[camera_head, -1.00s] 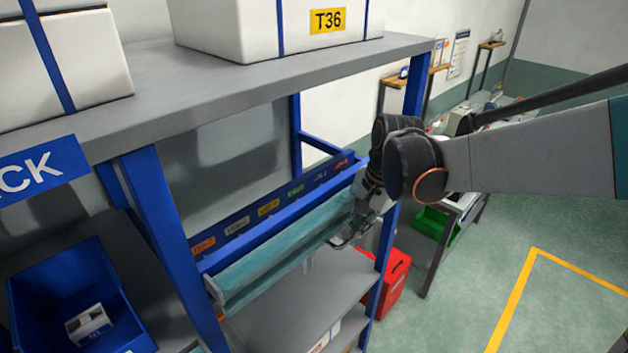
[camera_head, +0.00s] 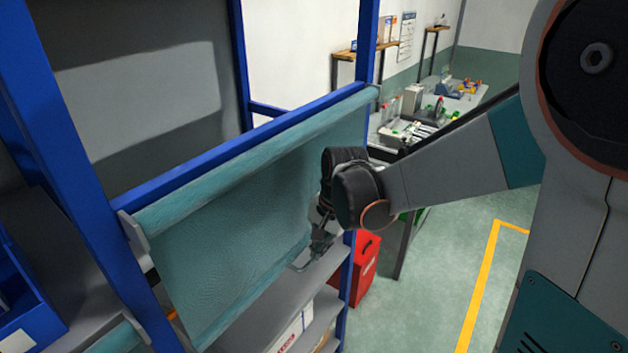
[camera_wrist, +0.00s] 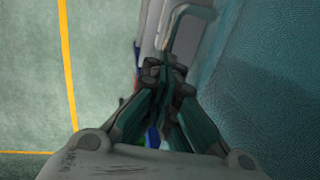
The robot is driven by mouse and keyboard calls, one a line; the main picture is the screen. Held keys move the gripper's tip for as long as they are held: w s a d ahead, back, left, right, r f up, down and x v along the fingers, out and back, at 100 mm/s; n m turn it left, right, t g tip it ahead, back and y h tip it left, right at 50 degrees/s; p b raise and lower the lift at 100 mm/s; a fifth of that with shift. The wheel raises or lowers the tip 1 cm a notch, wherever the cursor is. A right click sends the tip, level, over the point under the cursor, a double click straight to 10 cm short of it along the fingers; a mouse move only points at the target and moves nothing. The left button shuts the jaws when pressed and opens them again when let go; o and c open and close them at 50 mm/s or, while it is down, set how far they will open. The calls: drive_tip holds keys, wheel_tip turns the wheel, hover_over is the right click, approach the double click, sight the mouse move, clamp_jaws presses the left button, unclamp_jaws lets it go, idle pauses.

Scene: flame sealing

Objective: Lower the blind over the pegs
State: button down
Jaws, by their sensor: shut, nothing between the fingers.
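The teal blind (camera_head: 235,230) hangs unrolled from its roller under the blue crossbar in the head view. Its cloth fills most of the bay, with its lower edge near the grey shelf. It also shows along the right of the wrist view (camera_wrist: 275,90). No pegs are visible now. My gripper (camera_head: 318,246) is at the blind's lower right edge, its fingers shut. It also shows in the wrist view (camera_wrist: 166,72). A thin bent metal piece (camera_wrist: 182,15) lies just beyond the fingertips; I cannot tell whether they touch it.
Blue rack posts (camera_head: 366,45) frame the bay. The grey shelf (camera_head: 320,280) lies below the blind. A red box (camera_head: 365,268) stands at the rack's right. A bench with several items (camera_head: 440,105) is behind. Open green floor (camera_head: 445,240) lies to the right.

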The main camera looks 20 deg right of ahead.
wheel_tip(320, 180, down, 28)
drive_tip(key=b, duration=1.9)
drive_tip(key=shift+r, duration=0.15)
drive_tip(key=shift+s, duration=0.15)
wheel_tip(320, 180, up, 14)
drive_tip(key=s+d+p, duration=0.2)
drive_tip(key=p, duration=0.4)
drive_tip(key=s+a+r+n+t+b, duration=0.1)
drive_tip(key=s+r+n+t+b, duration=0.1)
drive_tip(key=s+n, duration=0.3)
drive_tip(key=s+a+r+n+t+h+b, duration=0.1)
drive_tip(key=s+r+n+t, duration=0.2)
drive_tip(key=s, duration=0.6)
drive_tip(key=shift+s+a+r+n+b, duration=0.35)
drive_tip(key=shift+r+n, duration=0.3)
drive_tip(key=shift+n, duration=0.75)
